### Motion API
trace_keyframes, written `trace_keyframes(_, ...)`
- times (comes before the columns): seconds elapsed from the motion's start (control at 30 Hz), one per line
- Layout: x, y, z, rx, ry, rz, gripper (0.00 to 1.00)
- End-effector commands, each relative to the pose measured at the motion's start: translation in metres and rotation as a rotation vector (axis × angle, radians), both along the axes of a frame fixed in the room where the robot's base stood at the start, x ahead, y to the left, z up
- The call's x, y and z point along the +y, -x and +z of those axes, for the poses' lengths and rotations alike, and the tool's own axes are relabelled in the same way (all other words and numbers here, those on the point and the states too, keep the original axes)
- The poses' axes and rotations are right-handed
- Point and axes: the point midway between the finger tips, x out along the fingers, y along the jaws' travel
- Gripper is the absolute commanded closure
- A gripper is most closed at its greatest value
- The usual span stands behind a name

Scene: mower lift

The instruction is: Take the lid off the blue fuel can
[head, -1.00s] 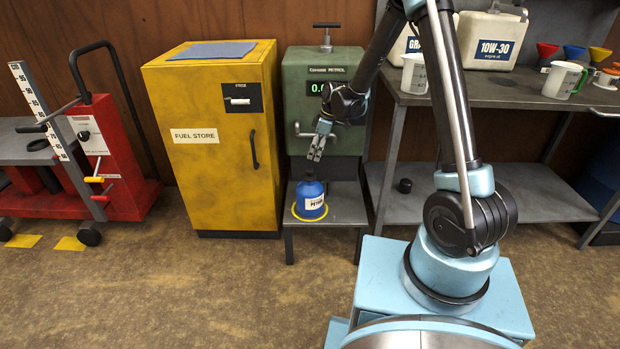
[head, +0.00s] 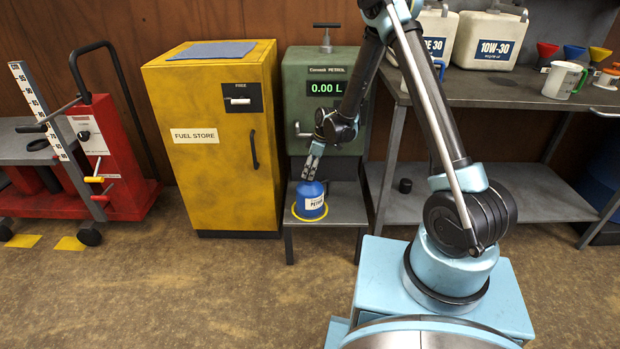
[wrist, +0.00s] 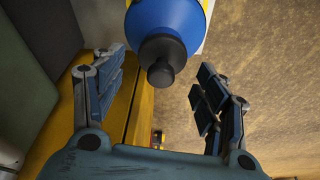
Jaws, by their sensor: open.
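The blue fuel can (head: 309,197) stands upright on the low shelf in front of the green petrol dispenser, inside a yellow ring. It carries a white label. In the wrist view the blue can (wrist: 165,22) shows its black lid (wrist: 160,64) on top, between and beyond my two fingers. My gripper (head: 312,168) is just above the can, pointing down. In the wrist view my gripper (wrist: 157,88) is open, with a finger on each side of the lid and gaps to both. In the head view the lid is hidden by the fingers.
The green petrol dispenser (head: 300,75) stands behind the can, its display reading 0.00 L. A yellow fuel store cabinet (head: 205,180) is close on the left. A grey workbench (head: 500,98) with oil containers stands on the right. The floor in front is clear.

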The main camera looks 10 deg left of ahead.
Motion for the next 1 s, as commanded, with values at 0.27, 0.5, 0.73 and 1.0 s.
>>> trace_keyframes(0.27,0.004,0.000,-0.016,0.000,0.000,0.000,0.33)
trace_keyframes(0.5,0.004,0.000,-0.016,0.000,0.000,0.000,0.40)
trace_keyframes(0.73,0.004,0.000,-0.016,0.000,0.000,0.000,0.70)
trace_keyframes(1.0,0.004,0.000,-0.015,0.000,0.000,0.000,0.70)
